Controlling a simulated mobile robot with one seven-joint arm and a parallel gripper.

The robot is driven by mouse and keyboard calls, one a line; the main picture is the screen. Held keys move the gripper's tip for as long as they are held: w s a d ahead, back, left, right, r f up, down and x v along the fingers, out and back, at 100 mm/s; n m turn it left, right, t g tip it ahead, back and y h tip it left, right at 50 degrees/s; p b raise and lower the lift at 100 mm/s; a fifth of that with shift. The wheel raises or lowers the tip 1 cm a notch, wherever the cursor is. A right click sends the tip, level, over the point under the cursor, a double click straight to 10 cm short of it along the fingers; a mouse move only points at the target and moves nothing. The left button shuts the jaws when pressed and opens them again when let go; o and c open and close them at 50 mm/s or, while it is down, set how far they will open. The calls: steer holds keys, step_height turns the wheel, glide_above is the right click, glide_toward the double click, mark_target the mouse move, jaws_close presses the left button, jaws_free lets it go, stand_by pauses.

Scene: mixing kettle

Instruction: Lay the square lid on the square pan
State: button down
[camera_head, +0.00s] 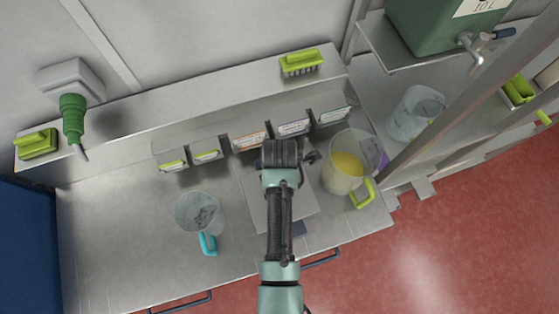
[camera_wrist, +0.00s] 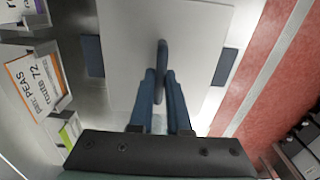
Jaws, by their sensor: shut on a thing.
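The square lid is a pale grey plate (camera_wrist: 195,35) with a dark upright handle (camera_wrist: 161,55). My gripper (camera_wrist: 160,78) is shut on that handle. The square pan shows only as two dark blue side grips, one left (camera_wrist: 92,56) and one right (camera_wrist: 225,66) of the lid; the lid hides the rest of it. The lid is over the pan, roughly centred between the grips. I cannot tell if it touches the rim. In the head view the lid (camera_head: 300,203) shows beside my arm, with one blue grip (camera_head: 298,229) near the counter's front; my fingertips are hidden there.
A jug with a cyan handle (camera_head: 200,214) stands to the left, and a jug of yellow liquid (camera_head: 345,172) close on the right. The counter's left part (camera_head: 110,225) is clear.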

steer(key=shift+f, duration=0.5)
steer(key=shift+f, duration=0.15)
stand_by(0.3)
steer(key=shift+c, duration=1.6)
jaws_free()
steer(key=shift+b, duration=0.3)
step_height(320, 180, up, 5)
steer(key=p, duration=0.5)
steer(key=shift+r+p, duration=0.3)
steer(key=shift+r, duration=0.7)
